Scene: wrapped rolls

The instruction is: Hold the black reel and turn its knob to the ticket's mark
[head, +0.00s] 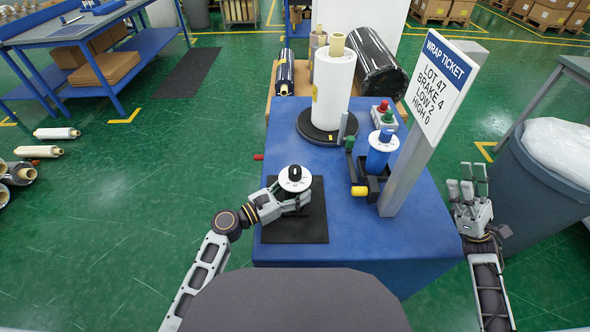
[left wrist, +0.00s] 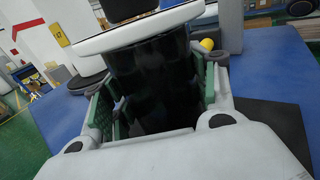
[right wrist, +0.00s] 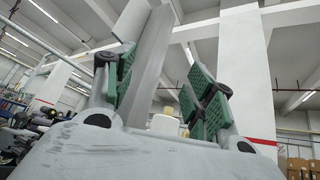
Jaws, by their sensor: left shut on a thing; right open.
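The black reel (left wrist: 158,85) is upright between the green pads of my left gripper (left wrist: 155,100), which is shut on it. In the head view my left gripper (head: 292,203) holds the reel over the black mat (head: 300,228). A white dial (head: 286,183) with a black knob (head: 295,173) tops the reel; its marks are too small to read. The ticket (head: 443,78) on a grey post reads "WRAP TICKET, LOT 47, BRAKE 4, LOW 2, HIGH 0". My right gripper (head: 467,188) is open and empty, right of the table and away from the reel.
The blue table (head: 350,210) also carries a large white roll (head: 333,85) on a black turntable, a blue roll (head: 381,152) in a dark holder, and a box with red and green buttons (head: 384,115). The post stands between the reel and my right gripper. A grey bin (head: 540,180) stands right.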

